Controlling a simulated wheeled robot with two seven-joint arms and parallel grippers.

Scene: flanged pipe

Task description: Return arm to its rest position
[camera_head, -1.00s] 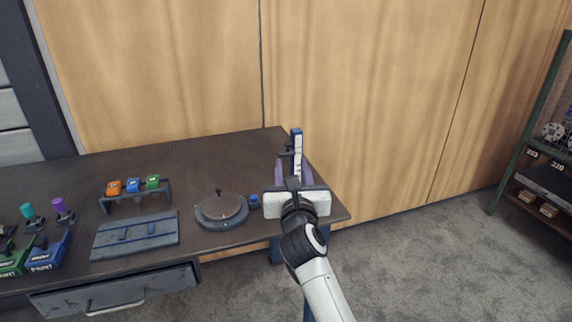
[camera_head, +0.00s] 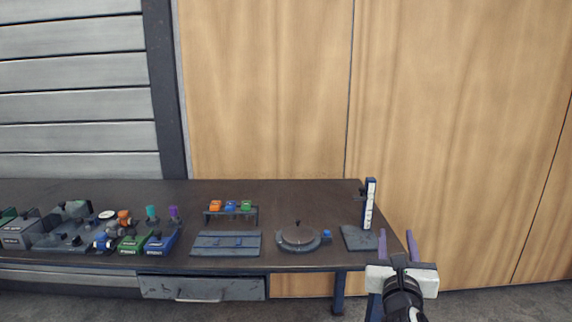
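My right gripper (camera_head: 398,246) is in the lower right, at the right end of the dark workbench (camera_head: 290,196). Its two purple fingers point up and stand apart with nothing between them, so it is open and empty. It appears in front of the bench's right corner. My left gripper is not in view. No flanged pipe can be made out for sure.
An upright white-and-blue gauge stand (camera_head: 369,205) is just left of my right gripper. A drawer (camera_head: 202,288) is below. Bare bench lies behind them.

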